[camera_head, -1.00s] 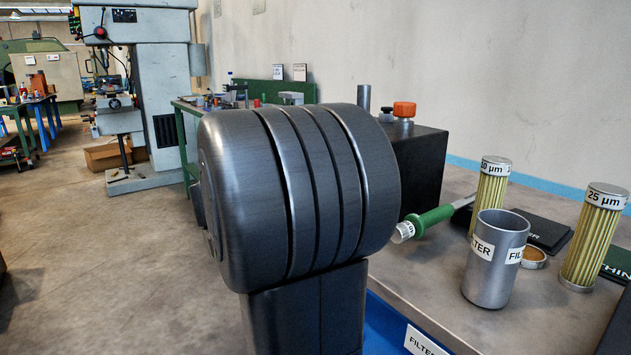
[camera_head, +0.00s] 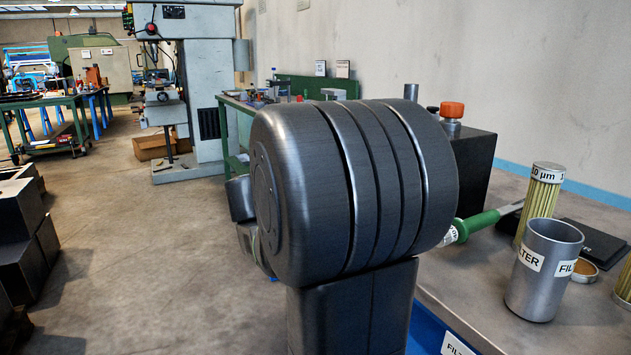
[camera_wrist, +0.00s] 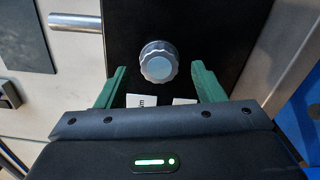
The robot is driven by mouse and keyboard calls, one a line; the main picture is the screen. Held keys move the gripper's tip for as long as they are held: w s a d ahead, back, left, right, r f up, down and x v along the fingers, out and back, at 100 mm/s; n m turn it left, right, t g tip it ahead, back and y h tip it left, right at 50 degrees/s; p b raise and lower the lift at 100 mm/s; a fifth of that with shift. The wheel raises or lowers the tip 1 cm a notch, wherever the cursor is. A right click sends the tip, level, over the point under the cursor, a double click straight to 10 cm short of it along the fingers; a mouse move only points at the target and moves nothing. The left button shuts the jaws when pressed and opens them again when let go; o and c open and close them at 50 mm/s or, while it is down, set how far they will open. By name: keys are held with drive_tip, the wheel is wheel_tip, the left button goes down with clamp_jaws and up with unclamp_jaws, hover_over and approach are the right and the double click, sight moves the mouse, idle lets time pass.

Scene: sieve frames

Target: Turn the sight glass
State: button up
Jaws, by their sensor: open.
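A round silver knob with a scalloped rim (camera_wrist: 158,62), which may be the sight glass, sits on a black face (camera_wrist: 215,30) in the wrist view. My gripper (camera_wrist: 158,88) has green fingers spread wide, one to each side of the knob's lower part. Neither finger visibly touches it. Two small white labels (camera_wrist: 184,101) lie between the fingers, partly hidden by my gripper. In the head view the black box (camera_head: 477,170) is mostly hidden behind my arm, and neither the knob nor my gripper shows there.
A metal rod (camera_wrist: 75,21) sticks out left of the knob. An orange cap (camera_head: 452,109) tops a fitting. Open floor (camera_head: 140,270) lies to the left.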

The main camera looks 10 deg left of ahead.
drive_tip(key=p+v, duration=0.2)
drive_tip(key=v, duration=1)
drive_tip(key=shift+p, duration=0.3)
drive_tip(key=b+x, duration=0.3)
drive_tip(key=x, duration=1)
drive_tip(key=shift+w+d, duration=0.2)
drive_tip(key=shift+d, duration=0.1)
drive_tip(key=shift+a, duration=0.1)
drive_tip(key=p+v, duration=0.3)
drive_tip(key=v, duration=1.1)
drive_tip(key=w+d+n+p, duration=0.8)
drive_tip(key=d+n+p, duration=0.3)
drive_tip(key=n+p, duration=0.2)
drive_tip(key=shift+w+d+r+n+p, duration=0.15)
drive_tip(key=shift+r+n+p, duration=0.05)
drive_tip(key=shift+n+p, duration=0.15)
idle(0.7)
